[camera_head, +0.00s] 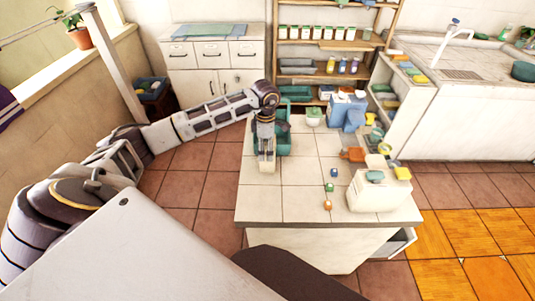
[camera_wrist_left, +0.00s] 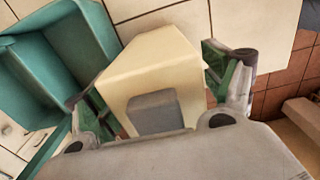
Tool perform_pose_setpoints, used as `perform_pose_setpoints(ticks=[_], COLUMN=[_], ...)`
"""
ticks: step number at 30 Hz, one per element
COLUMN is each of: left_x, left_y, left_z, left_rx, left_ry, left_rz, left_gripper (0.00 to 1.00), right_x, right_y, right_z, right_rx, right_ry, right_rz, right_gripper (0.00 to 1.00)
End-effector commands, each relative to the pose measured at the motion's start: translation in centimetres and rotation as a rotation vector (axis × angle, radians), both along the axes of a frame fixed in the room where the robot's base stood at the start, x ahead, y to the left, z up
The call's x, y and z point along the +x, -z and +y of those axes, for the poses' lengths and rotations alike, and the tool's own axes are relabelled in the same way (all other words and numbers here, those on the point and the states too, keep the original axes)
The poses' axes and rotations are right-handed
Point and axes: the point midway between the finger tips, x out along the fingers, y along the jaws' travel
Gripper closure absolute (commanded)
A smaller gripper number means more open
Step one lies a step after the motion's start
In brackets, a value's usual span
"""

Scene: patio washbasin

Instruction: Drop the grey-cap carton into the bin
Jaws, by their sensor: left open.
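The cream carton with a grey cap (camera_wrist_left: 150,72) fills the middle of the left wrist view. My left gripper (camera_wrist_left: 158,92) is open, with one finger on each side of the carton; whether the pads touch it I cannot tell. In the head view my left gripper (camera_head: 265,160) points down over the island counter's left side, and the carton is hard to tell from it there. The teal bin (camera_head: 285,143) is just behind and right of the gripper. It also shows in the left wrist view (camera_wrist_left: 62,65), left of the carton, open and empty where visible. My right gripper is not in view.
The tiled island counter (camera_head: 285,205) has small items and a white box (camera_head: 378,192) at its right. Blue containers (camera_head: 346,112) stand at its back right. The front left of the counter is clear. A shelf (camera_head: 325,45) and sink unit (camera_head: 465,110) stand behind.

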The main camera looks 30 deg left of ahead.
Motion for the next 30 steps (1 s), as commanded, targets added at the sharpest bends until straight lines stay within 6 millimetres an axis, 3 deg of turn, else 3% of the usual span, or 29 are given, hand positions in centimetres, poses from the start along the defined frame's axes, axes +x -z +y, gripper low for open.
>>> perform_pose_setpoints(ticks=[8,20,30], left_x=[0.0,0.0,0.0], left_y=[0.0,0.0,-0.4], left_z=[0.0,0.0,0.0], left_rx=[0.000,0.000,-0.001], left_ry=[0.000,0.000,0.000], left_rz=[0.000,0.000,-0.001], left_gripper=[0.17,0.66,0.66], right_x=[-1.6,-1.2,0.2], right_y=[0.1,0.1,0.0], right_z=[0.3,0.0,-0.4], right_rx=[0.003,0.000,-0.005], right_ry=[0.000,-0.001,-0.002], right_rz=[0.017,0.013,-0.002], right_gripper=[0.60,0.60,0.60])
